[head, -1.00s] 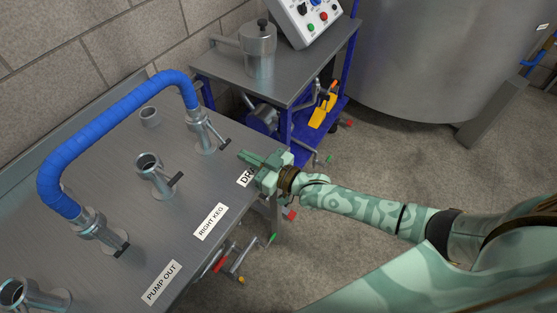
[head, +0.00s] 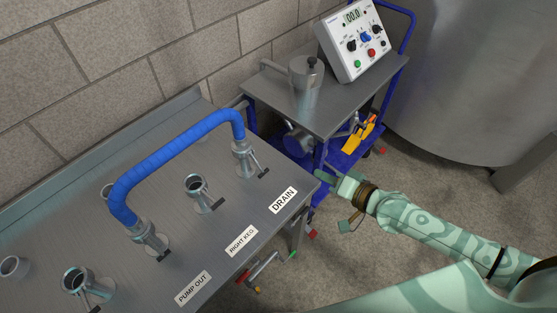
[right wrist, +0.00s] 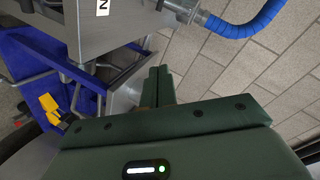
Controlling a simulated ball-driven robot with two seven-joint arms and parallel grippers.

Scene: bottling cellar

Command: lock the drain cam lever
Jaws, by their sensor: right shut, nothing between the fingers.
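The drain fitting (head: 243,158) stands at the table's right end, with one end of the blue hose (head: 175,150) joined to it. Its cam lever (head: 259,168) sticks out to the lower right from the fitting, with a dark tip. The DRAIN label (head: 283,200) lies in front of it. My right gripper (head: 323,177) is shut and empty, just beyond the table's right edge, apart from the lever. In the right wrist view, the closed fingers (right wrist: 158,88) point towards the table end, and the fitting (right wrist: 203,18) shows at the top. My left gripper is out of view.
An open port (head: 196,186) stands left of the drain, and the hose's other end joins the pump-out fitting (head: 150,236). A blue cart (head: 330,100) with a pot and control box stands behind my right gripper. Open floor (head: 420,160) lies to the right.

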